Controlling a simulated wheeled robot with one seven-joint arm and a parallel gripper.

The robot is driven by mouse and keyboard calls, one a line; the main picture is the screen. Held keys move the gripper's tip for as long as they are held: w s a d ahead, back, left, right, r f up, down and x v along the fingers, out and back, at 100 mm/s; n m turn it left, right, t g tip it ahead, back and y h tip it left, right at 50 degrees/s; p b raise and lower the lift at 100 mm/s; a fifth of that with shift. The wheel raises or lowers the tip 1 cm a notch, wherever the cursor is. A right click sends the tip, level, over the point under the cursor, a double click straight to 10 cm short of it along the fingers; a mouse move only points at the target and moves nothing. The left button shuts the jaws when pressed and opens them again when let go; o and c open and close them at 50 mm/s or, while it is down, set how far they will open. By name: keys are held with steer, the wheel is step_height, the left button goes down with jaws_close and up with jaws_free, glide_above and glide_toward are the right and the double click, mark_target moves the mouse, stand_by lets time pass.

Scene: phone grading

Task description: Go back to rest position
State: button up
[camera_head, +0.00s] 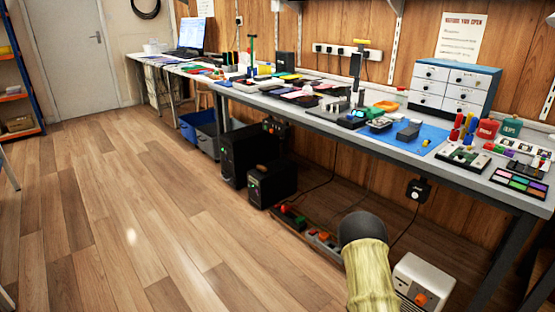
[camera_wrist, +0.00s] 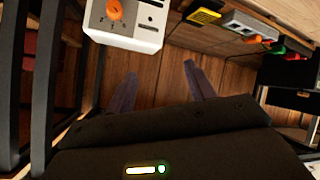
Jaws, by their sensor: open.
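My gripper (camera_wrist: 160,78) shows in the wrist view with its two fingers spread apart and nothing between them. Beyond the fingers is the wood-panelled wall below the bench. In the head view, part of my arm shows at the bottom right, in front of the bench, with a dark rounded end. The fingers themselves cannot be made out in the head view. The long workbench (camera_head: 480,188) runs along the wall on the right, covered with phones, tools and small parts.
Under the bench stand black boxes (camera_head: 245,158), blue bins (camera_head: 198,130), a power strip (camera_head: 305,234) and a white unit with an orange knob (camera_head: 424,280); this unit also shows close to my gripper in the wrist view (camera_wrist: 140,30). The wooden floor (camera_head: 130,210) on the left is clear.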

steer(key=s+a+r+n+g+y+p, duration=0.1)
steer(key=s+a+r+y+p, duration=0.2)
steer(key=a+r, duration=0.55)
steer(key=s+a+r+g+y+p, duration=0.1)
steer(key=s+a+r+g+y, duration=0.25)
steer(key=r, duration=0.85)
steer(key=s+a+r+n+g+p, duration=0.1)
steer(key=s+a+r, duration=0.2)
steer(key=s+r, duration=0.45)
steer(key=s+a+r+n+g+p, duration=0.1)
steer(key=s+a+r, duration=0.35)
steer(key=s, duration=0.65)
step_height(320, 180, up, 38)
steer(key=p, duration=3.8)
steer(key=shift+d+y, duration=0.3)
steer(key=shift+y, duration=0.15)
steer(key=shift+f+t, duration=0.15)
steer(key=shift+t, duration=0.1)
